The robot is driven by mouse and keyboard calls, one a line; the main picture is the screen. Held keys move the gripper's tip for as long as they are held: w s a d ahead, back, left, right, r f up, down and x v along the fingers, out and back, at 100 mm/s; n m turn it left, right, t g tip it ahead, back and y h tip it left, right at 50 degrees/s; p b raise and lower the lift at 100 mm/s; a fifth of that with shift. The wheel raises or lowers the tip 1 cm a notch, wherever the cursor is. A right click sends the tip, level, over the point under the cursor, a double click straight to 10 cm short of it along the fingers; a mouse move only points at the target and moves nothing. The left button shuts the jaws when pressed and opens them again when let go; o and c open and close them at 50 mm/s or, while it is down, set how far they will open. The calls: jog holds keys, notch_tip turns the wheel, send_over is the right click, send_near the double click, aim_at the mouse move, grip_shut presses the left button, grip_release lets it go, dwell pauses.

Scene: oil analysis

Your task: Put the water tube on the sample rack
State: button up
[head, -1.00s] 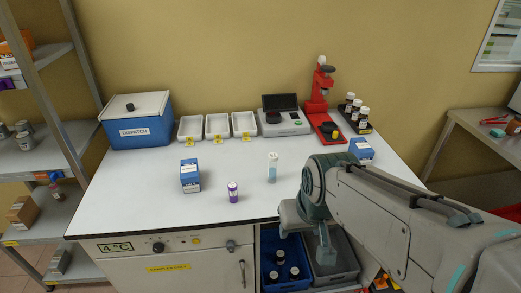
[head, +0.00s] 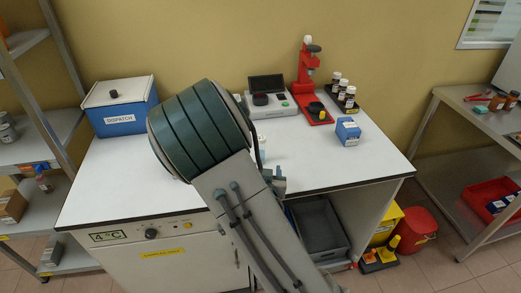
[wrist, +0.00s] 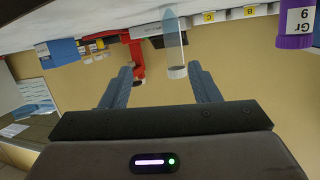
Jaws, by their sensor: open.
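The water tube (wrist: 174,40) is clear with pale blue liquid and a white cap. The wrist view is upside down, and in it the tube stands upright on the white counter. My gripper (wrist: 161,69) is open and empty, with the tube just ahead, between the lines of its fingers and nearer the right-hand one. In the head view my arm hides nearly all of the tube and most of the gripper. A black rack (head: 345,106) with several dark bottles stands at the back right. I cannot tell for certain which thing is the sample rack.
A purple-capped vial (wrist: 294,42) shows at the wrist view's right edge. A blue box (head: 347,131) stands at the counter's right, near a red stand (head: 305,85) and an analyser (head: 271,105). The blue dispatch box (head: 121,118) is at back left. The counter's right front is clear.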

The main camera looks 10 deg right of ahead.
aim_at(261, 136)
jog(key=w+t+p, duration=0.1)
jog(key=w, duration=0.3)
jog(key=w+d+r+n+t+p, duration=0.1)
jog(key=w, duration=0.4)
jog(key=w+r+t+p, duration=0.1)
jog(key=w, duration=0.3)
jog(key=shift+w+d+r+n+y+p, duration=0.2)
jog(key=shift+w+n+y+p, duration=0.1)
jog(key=shift+w+n+p, duration=0.1)
jog(key=shift+a, duration=0.1)
jog(key=c, duration=1.2)
jog(key=shift+o, duration=0.2)
jog(key=shift+r, duration=0.15)
